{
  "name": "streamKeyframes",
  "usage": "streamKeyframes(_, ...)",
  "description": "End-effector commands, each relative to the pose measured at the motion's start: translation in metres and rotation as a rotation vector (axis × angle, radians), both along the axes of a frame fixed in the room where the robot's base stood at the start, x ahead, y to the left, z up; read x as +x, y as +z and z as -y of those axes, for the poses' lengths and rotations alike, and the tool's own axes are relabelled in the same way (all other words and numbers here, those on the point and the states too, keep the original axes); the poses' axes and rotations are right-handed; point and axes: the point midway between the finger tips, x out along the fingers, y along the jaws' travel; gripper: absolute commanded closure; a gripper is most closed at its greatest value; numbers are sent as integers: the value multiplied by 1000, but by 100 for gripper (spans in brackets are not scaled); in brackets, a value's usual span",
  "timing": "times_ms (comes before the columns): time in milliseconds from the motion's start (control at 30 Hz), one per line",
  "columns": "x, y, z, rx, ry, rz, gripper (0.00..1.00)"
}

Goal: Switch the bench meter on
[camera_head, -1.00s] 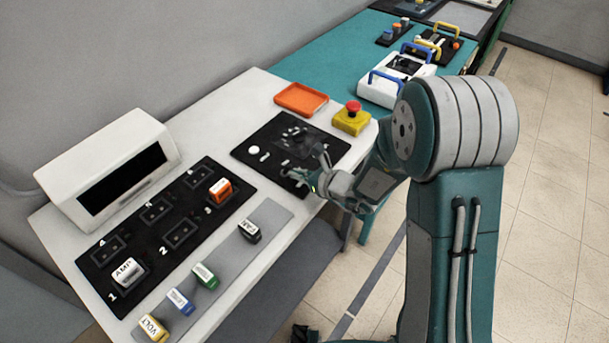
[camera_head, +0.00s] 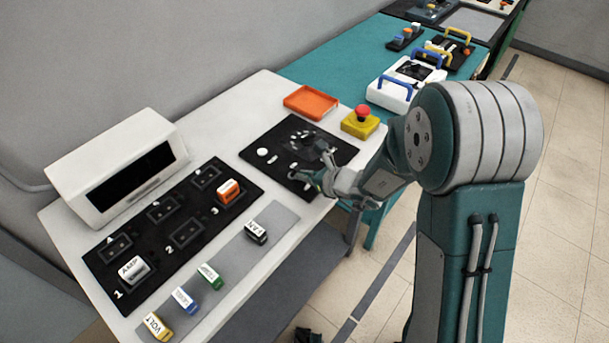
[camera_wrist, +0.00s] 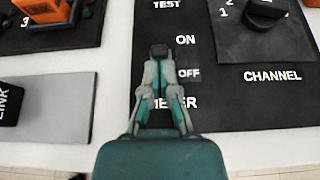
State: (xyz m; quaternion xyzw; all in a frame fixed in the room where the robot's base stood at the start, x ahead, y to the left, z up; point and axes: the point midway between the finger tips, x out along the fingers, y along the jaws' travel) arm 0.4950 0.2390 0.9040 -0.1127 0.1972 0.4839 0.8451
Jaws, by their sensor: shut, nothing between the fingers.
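The black control panel (camera_head: 262,137) lies on the white bench. In the wrist view, its meter switch area (camera_wrist: 196,54) has ON above OFF, with the METER label partly covered by my fingers. My gripper (camera_wrist: 159,58) is shut and empty, its fingers meeting left of these labels. A dark block at the fingertips may be finger pads or the switch; I cannot tell which, nor the switch position or contact. The white bench meter (camera_head: 75,170) has a dark display.
A black socket board (camera_head: 150,235) holds AMP at 1 and an orange block at 3. Several labelled blocks lie on a grey strip (camera_head: 277,214). An orange tray (camera_head: 310,102) and a yellow box with a red button (camera_head: 361,122) stand behind the panel.

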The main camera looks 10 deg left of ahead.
Motion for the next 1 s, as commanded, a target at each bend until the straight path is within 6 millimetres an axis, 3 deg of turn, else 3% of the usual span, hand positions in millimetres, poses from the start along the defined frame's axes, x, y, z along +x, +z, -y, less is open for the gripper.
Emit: streamKeyframes(1000, 8, 13, -13, -308, 1, -175, 100)
